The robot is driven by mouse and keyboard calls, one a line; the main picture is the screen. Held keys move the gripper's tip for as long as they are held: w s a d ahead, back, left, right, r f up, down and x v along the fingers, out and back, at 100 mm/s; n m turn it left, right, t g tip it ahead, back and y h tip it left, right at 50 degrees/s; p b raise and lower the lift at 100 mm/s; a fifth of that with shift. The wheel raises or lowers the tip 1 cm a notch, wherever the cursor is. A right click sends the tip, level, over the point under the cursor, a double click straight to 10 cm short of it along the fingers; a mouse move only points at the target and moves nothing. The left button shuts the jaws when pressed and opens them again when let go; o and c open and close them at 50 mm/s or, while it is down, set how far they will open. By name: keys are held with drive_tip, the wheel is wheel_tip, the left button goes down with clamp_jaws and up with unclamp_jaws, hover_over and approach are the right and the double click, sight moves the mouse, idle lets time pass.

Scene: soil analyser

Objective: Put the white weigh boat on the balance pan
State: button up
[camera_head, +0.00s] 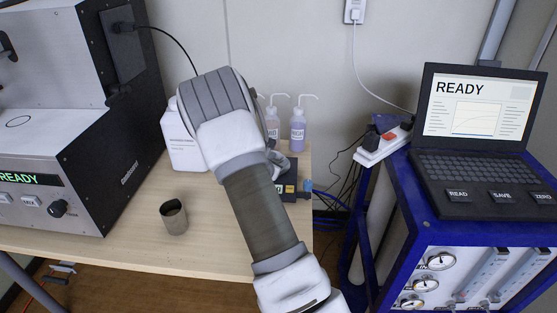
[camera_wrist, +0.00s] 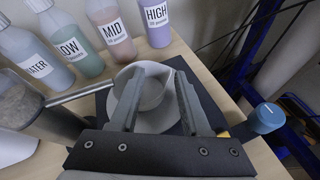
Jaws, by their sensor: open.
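In the wrist view, my gripper (camera_wrist: 160,80) is open, with one dark finger on each side of the white weigh boat (camera_wrist: 153,92). The weigh boat is a pale, shallow dish. It appears to sit over the round, light balance pan (camera_wrist: 113,104) on the dark balance; the fingers hide much of both, so I cannot tell exact contact. In the head view, my arm covers the weigh boat and pan. Only the right part of the dark balance (camera_head: 289,190) shows, near the table's right edge.
Bottles labelled WATER (camera_wrist: 28,48), LOW (camera_wrist: 73,45), MID (camera_wrist: 111,32) and HIGH (camera_wrist: 157,22) stand behind the balance. A metal cup (camera_head: 174,217) stands on the table (camera_head: 120,247). A blue-capped cylinder (camera_wrist: 262,118) is close on the right. A laptop (camera_head: 480,120) stands on a blue frame.

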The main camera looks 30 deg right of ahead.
drive_tip(key=p+v, duration=0.1)
drive_tip(key=v, duration=1)
drive_tip(key=s+a+r+m+g+y, duration=0.15)
drive_tip(key=s+r+m+g, duration=0.35)
drive_tip(key=s+r+m, duration=0.9)
drive_tip(key=s+a+r+m+t+y, duration=0.1)
drive_tip(key=s+a+r+m+y, duration=0.1)
drive_tip(key=s+a+m+y, duration=0.2)
drive_tip(key=s+a+r+m+t+y, duration=0.1)
drive_tip(key=s+a+r+m+y, duration=0.2)
drive_tip(key=s+a, duration=0.7)
drive_tip(key=a+m+y, duration=0.1)
drive_tip(key=a+y, duration=0.1)
drive_tip(key=a, duration=0.2)
drive_tip(key=shift+a+t, duration=0.3)
drive_tip(key=shift+a, duration=0.1)
drive_tip(key=shift+r, duration=0.1)
